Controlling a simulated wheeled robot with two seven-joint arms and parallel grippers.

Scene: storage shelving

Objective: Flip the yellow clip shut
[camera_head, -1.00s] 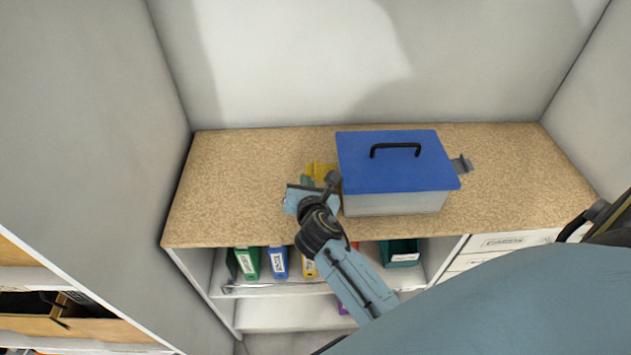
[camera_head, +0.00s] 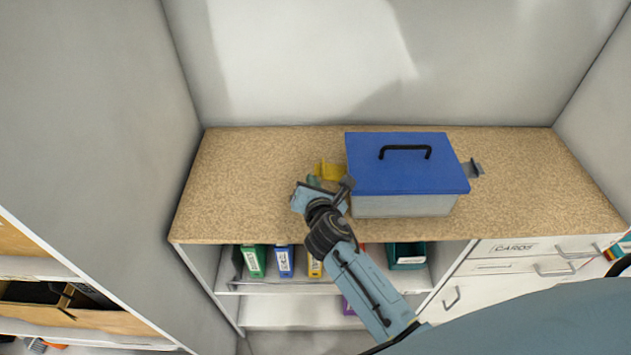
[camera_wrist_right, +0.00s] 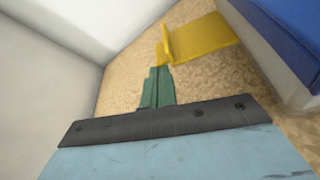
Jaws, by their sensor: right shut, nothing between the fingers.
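The yellow clip (camera_head: 329,170) sticks out from the left side of the blue-lidded box (camera_head: 408,165), a little above the countertop. In the right wrist view the yellow clip (camera_wrist_right: 200,38) is a flat tab extending left from the box, with an upturned end. My right gripper (camera_head: 313,182) is shut and empty; its green fingers (camera_wrist_right: 160,85) are together, with their tips close to the clip's outer end. I cannot tell whether they touch. A grey clip (camera_head: 473,168) sticks out on the box's right side. My left gripper is not in view.
The box stands on a speckled tan countertop (camera_head: 240,180) against a white wall. The countertop is clear to the left and right of the box. Below are shelves with coloured binders (camera_head: 284,261) and white drawers (camera_head: 515,246).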

